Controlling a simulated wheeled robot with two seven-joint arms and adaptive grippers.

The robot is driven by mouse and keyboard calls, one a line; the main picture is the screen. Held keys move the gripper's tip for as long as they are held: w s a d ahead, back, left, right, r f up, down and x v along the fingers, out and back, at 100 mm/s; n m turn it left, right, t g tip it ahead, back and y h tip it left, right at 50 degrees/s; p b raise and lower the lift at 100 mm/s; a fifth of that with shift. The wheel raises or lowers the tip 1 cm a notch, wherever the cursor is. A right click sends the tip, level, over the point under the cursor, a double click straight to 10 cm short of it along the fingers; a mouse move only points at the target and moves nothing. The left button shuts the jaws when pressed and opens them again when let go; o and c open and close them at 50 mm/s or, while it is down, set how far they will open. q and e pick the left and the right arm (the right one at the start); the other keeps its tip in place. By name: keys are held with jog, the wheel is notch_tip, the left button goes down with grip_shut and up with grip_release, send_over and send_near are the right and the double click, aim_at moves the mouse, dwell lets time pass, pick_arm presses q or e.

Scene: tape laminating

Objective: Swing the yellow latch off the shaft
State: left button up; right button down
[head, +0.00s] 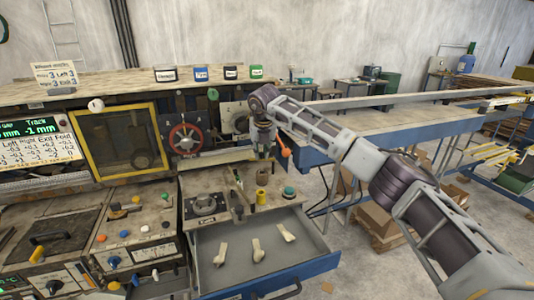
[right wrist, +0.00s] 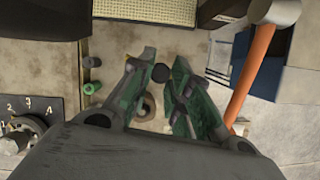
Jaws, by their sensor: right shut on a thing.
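My right gripper (head: 263,152) points down above the right end of the worktop. In the right wrist view its green-lined fingers (right wrist: 164,72) are shut on a small dark round knob (right wrist: 161,73) between the tips. What the knob belongs to is hidden. I cannot pick out a yellow latch or its shaft for certain; my gripper and arm cover part of that area. My left gripper is not in view.
Below is an open drawer (head: 215,270) with several pale pieces. A short yellowish cylinder (head: 262,195) and a green-topped knob (head: 289,193) stand on the worktop.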

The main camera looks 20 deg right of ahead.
jog(key=shift+w+m+h, duration=0.4)
jog(key=shift+w+m, duration=0.05)
jog(key=shift+m, duration=0.55)
jog(key=shift+r, duration=0.1)
jog(key=c, duration=1.3)
grip_release()
jog(key=v, duration=1.2)
